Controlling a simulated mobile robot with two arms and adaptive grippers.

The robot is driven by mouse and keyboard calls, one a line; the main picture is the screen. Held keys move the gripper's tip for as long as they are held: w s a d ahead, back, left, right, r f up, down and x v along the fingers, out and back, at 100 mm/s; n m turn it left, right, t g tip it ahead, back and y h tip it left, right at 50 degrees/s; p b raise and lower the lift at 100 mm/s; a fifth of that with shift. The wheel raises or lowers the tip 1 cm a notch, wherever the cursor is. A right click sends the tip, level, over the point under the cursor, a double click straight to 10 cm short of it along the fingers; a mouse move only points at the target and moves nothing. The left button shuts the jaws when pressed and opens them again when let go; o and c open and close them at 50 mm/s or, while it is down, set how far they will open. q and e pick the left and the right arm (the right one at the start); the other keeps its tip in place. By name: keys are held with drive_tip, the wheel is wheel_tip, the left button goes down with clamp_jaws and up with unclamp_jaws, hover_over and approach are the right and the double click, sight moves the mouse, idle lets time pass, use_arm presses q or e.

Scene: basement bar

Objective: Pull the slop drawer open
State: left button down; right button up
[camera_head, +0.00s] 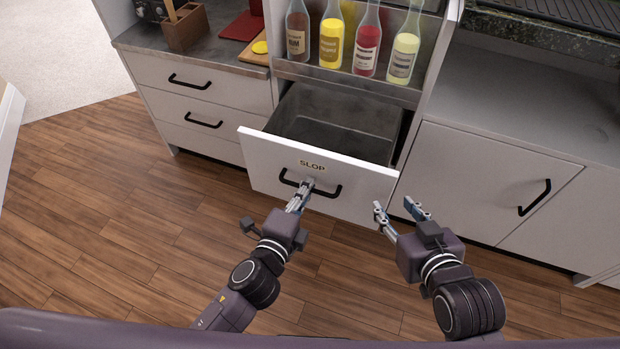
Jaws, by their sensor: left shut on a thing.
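The slop drawer (345,185) has a white front with a "SLOP" label above a black bar handle (330,191). It stands pulled out from the cabinet, and its grey metal inside shows and looks empty. My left gripper (305,187) is shut on the handle, a little left of the handle's middle. My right gripper (396,210) is open and empty, in front of the right end of the drawer front. The drawer's lower edge is partly hidden by my grippers.
Several bottles (331,38) stand on a shelf above the drawer. A closed cupboard (482,180) is at the right. Closed drawers (190,90) are at the left, under a counter with a wooden caddy (185,27). The wooden floor (110,225) is clear.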

use_arm(q)
drive_tip(key=shift+v, duration=0.8)
use_arm(e)
drive_tip(key=shift+s+f, duration=0.3)
drive_tip(key=shift+s, duration=0.3)
use_arm(q)
drive_tip(key=shift+f, duration=0.15)
drive_tip(key=c, duration=2.3)
unclamp_jaws()
drive_tip(key=shift+c, duration=0.2)
drive_tip(key=v, duration=0.7)
drive_tip(key=shift+s, duration=0.3)
drive_tip(key=shift+a, duration=0.1)
